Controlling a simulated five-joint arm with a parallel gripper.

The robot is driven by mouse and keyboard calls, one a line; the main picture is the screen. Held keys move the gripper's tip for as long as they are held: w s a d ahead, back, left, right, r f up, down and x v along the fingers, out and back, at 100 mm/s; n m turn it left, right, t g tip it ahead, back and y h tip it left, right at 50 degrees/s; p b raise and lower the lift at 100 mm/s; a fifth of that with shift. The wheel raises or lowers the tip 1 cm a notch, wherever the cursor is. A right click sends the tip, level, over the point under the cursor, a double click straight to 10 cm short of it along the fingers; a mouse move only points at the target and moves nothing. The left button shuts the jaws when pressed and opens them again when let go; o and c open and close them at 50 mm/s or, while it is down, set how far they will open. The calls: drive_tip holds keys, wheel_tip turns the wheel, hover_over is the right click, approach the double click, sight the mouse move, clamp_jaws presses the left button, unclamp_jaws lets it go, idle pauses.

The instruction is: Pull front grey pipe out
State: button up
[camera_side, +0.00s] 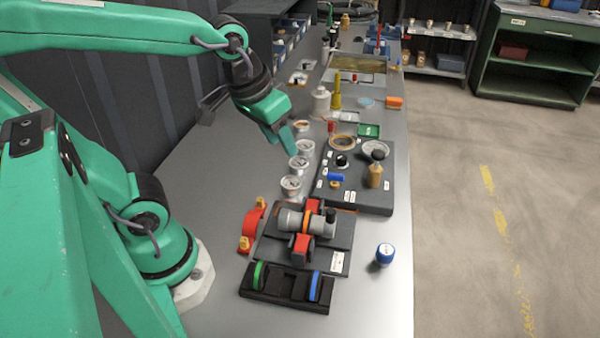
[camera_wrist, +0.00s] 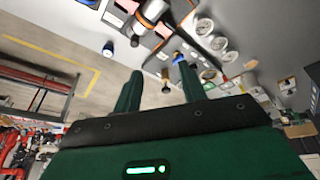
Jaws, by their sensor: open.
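The pump assembly (camera_side: 305,232) sits on a dark plate on the bench, in the lower middle of the side view. It has a grey pipe (camera_side: 290,219) at its left, an orange ring, a red body and more grey piping at the right. Which section is the front pipe is not clear. Part of the assembly shows at the top of the wrist view (camera_wrist: 150,14). My gripper (camera_side: 282,138) is above the bench, well behind the pump and touching nothing. In the wrist view its two fingers (camera_wrist: 160,88) are apart with nothing between them.
A black holder (camera_side: 288,290) with green and blue rings lies before the pump. Red parts (camera_side: 252,226) lie at its left, a blue-capped bottle (camera_side: 385,254) at its right. Several gauges (camera_side: 299,165) and a dark board (camera_side: 352,190) with small parts stand behind. Bare bench lies at front right.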

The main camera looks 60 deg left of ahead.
sight(332, 210)
drive_tip(key=w+d+f+n+g, duration=0.1)
drive_tip(key=w+d+f, duration=0.1)
drive_tip(key=w+d+f+n+g, duration=0.1)
drive_tip(key=w+d+f, duration=0.1)
drive_tip(key=w+f, duration=0.1)
drive_tip(key=w+d+f+n+g, duration=0.1)
drive_tip(key=w+d+f+n, duration=0.1)
drive_tip(key=shift+w+d+f+g, duration=0.15)
drive_tip(key=shift+f+g, duration=0.1)
drive_tip(key=shift+g, duration=0.15)
drive_tip(key=shift+w+d+f, duration=0.3)
drive_tip(key=shift+f, duration=0.2)
drive_tip(key=shift+f, duration=0.1)
drive_tip(key=shift+f, duration=3.8)
drive_tip(key=shift+c, duration=0.4)
clamp_jaws()
